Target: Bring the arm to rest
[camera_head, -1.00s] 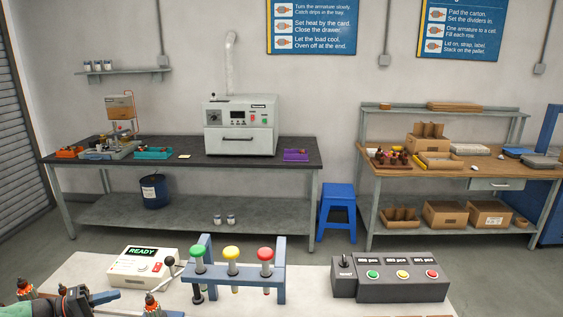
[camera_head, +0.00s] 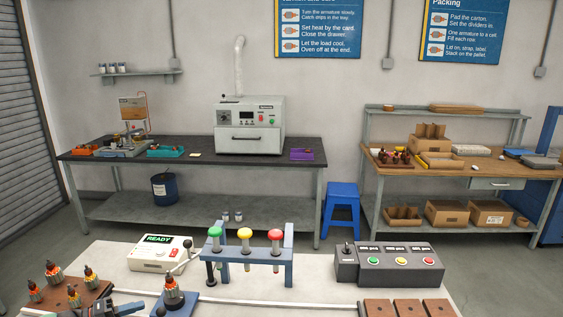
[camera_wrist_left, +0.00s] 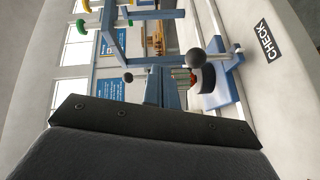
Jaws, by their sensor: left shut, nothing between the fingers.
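My left gripper (camera_head: 104,306) is at the lower left of the head view, shut and empty, low over the white bench. It is beside a brown board (camera_head: 55,299) that carries several orange-topped armatures (camera_head: 91,275). Another armature (camera_head: 173,292) stands on a blue fixture just right of the gripper. In the left wrist view a dark part of my gripper fills the bottom, with a black ball knob (camera_wrist_left: 196,59) and a blue fixture beyond it. My right gripper is not in view.
The white bench (camera_head: 112,252) bears a READY box (camera_head: 157,255), a blue rack (camera_head: 288,272) with green, yellow and red handles, a button box (camera_head: 390,263) and brown blocks (camera_head: 409,308). An oven table and a packing table stand behind.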

